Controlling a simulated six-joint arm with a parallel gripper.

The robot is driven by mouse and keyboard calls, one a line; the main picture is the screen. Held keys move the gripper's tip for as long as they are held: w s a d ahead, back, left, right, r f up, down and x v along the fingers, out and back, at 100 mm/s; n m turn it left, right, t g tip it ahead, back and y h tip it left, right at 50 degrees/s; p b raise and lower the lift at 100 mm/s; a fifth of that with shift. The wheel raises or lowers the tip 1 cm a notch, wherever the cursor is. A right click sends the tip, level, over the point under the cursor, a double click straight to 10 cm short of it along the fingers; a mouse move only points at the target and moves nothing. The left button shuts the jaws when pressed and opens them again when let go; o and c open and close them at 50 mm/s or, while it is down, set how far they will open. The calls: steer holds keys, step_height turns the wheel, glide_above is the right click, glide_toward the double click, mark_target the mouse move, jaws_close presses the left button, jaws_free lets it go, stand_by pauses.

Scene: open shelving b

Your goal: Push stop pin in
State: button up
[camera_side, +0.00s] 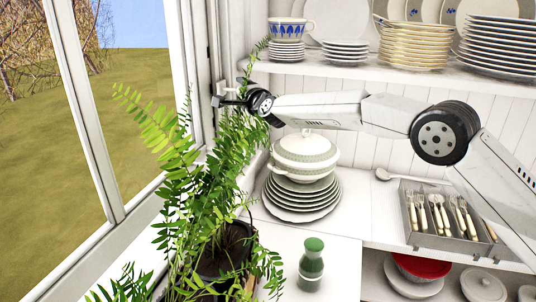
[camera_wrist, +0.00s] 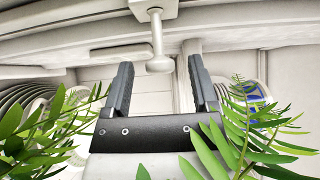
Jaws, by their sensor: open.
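The stop pin (camera_wrist: 156,38) shows in the wrist view as a pale stem with a rounded knob at its lower end, hanging from a pale block on the frame. My gripper (camera_wrist: 160,62) is open, with one dark finger on each side of the knob in that picture. I see no finger touching the pin, and the depth between them is hard to judge. In the side view my gripper (camera_side: 220,101) is at the window frame, just under a small pale fitting (camera_side: 219,88). The pin itself is too small to make out clearly there.
A leafy potted fern (camera_side: 185,165) stands below and around my gripper, its leaves near the wrist. A lidded tureen (camera_side: 305,150) on stacked plates, a green-topped bottle (camera_side: 311,262) and a cutlery tray (camera_side: 422,240) stand on the counter. Crockery fills the upper shelf (camera_side: 345,69).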

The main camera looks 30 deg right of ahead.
steer(key=shift+s, duration=1.8)
steer(key=shift+d, duration=0.1)
steer(key=s+d+f+n+g, duration=0.4)
steer(key=s+f+n+g, duration=0.1)
steer(key=s, duration=1)
steer(key=s+d+f+n+g, duration=0.5)
steer(key=s+f, duration=0.5)
steer(key=s, duration=0.5)
steer(key=s+d+f+n+g, duration=0.5)
steer(key=s+f+n, duration=0.2)
steer(key=s, duration=0.8)
steer(key=shift+d+f+n, duration=0.25)
steer(key=shift+f+n, duration=0.1)
steer(key=shift+n, duration=0.15)
